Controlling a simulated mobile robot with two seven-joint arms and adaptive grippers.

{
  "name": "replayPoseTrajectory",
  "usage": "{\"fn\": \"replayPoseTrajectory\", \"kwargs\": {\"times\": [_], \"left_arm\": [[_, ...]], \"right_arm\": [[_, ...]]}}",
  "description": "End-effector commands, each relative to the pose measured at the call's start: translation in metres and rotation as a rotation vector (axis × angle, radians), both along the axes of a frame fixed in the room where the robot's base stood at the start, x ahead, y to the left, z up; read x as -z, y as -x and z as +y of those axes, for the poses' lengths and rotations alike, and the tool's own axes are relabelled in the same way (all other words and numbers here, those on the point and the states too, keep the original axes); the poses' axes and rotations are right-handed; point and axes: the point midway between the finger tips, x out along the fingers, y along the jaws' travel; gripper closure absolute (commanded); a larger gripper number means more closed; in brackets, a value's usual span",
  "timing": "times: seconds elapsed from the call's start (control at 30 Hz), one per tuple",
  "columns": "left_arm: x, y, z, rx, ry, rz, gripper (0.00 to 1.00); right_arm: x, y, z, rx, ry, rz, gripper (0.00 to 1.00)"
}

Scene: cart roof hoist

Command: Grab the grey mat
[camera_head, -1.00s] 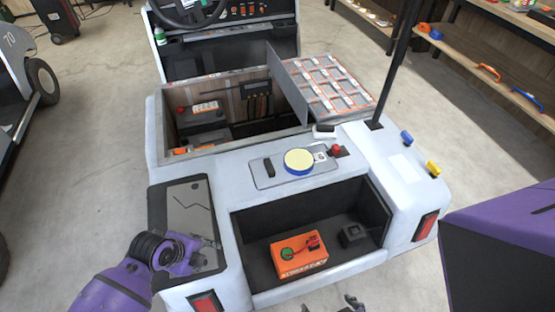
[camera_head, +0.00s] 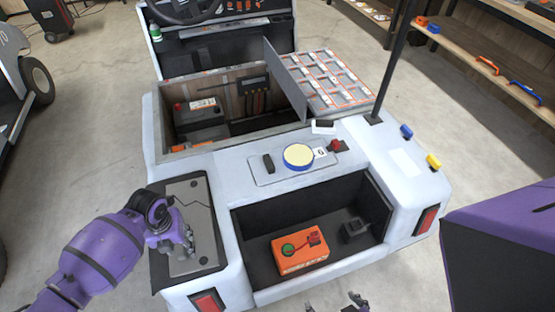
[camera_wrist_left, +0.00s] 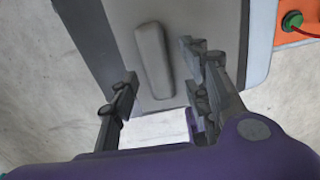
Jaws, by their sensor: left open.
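The grey mat (camera_head: 197,193) lies on a black panel at the cart's rear left corner. In the left wrist view the grey surface (camera_wrist_left: 118,16) carries a raised, rounded grey bar (camera_wrist_left: 152,60). My left gripper (camera_head: 172,238) is over the mat, pointing down, and partly covers it. Its fingers (camera_wrist_left: 158,72) are spread on either side of the bar, with nothing held. I cannot tell whether they touch the surface. My right gripper (camera_head: 335,304) shows only as two dark tips, apart, at the bottom edge.
An orange box (camera_head: 299,251) and a small black block (camera_head: 354,229) sit in the cart's open rear bay. A shelf (camera_head: 478,62) stands at the right.

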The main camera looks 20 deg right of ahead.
Motion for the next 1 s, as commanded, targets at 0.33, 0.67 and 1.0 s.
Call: {"fn": "replayPoseTrajectory", "kwargs": {"times": [0.33,0.67,1.0], "left_arm": [[0.0124,-0.0003,0.0006,-0.001,0.000,-0.001,0.56],[0.0121,-0.0004,0.0006,-0.001,0.000,-0.001,0.98],[0.0111,-0.0016,0.0003,-0.001,0.000,-0.004,1.00]], "right_arm": [[0.0008,-0.0032,0.0024,0.004,-0.005,-0.003,0.15],[0.0008,-0.0023,-0.0024,0.000,0.004,-0.002,0.15],[0.0009,-0.0015,-0.0038,-0.004,0.007,-0.001,0.15]]}}
